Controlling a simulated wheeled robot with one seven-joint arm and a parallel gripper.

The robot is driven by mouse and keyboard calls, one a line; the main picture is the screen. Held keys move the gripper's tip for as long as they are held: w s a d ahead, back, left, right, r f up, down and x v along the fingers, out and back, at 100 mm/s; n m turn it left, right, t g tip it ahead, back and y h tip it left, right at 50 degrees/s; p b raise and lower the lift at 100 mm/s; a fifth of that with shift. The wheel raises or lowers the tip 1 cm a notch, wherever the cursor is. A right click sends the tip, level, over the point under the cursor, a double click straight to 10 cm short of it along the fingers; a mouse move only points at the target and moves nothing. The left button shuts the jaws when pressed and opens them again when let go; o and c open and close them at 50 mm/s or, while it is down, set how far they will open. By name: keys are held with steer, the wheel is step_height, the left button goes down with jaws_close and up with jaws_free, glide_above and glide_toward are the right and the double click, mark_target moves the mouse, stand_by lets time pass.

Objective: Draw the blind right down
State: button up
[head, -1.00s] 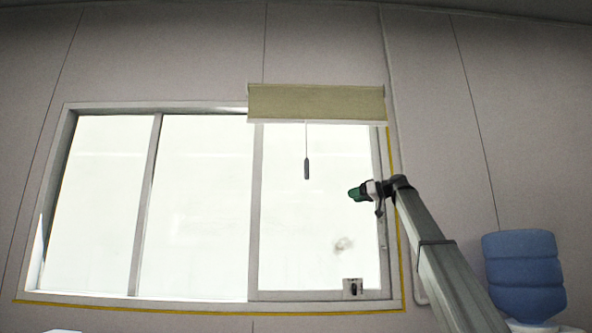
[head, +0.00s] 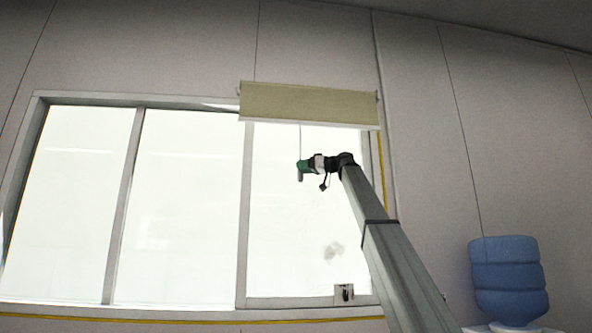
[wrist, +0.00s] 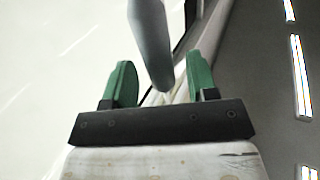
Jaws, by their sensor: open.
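The beige blind (head: 308,105) is rolled mostly up and covers only the top of the right-hand window pane. Its thin pull cord (head: 300,138) hangs from the lower edge, ending in a grey handle (head: 300,177). My gripper (head: 302,167) is at the handle, overlapping its upper part in the head view. In the wrist view the handle (wrist: 150,40) appears as a grey rod between the two green fingers of my open gripper (wrist: 158,85), with gaps on both sides. The handle's upper part is hidden behind the gripper in the head view.
The wide window's frame (head: 245,215) has a small latch (head: 344,293) at the lower right. A blue water bottle (head: 508,278) stands at the lower right, clear of my gripper. The wall right of the window is bare.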

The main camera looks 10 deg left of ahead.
steer(key=shift+w+a, duration=0.15)
steer(key=shift+a, duration=0.65)
steer(key=shift+w+a, duration=0.15)
steer(key=shift+a, duration=0.65)
jaws_close()
step_height(320, 180, down, 71)
steer(key=shift+r, duration=0.2)
jaws_free()
steer(key=s+d, duration=0.2)
steer(key=d, duration=0.8)
steer(key=shift+d, duration=0.35)
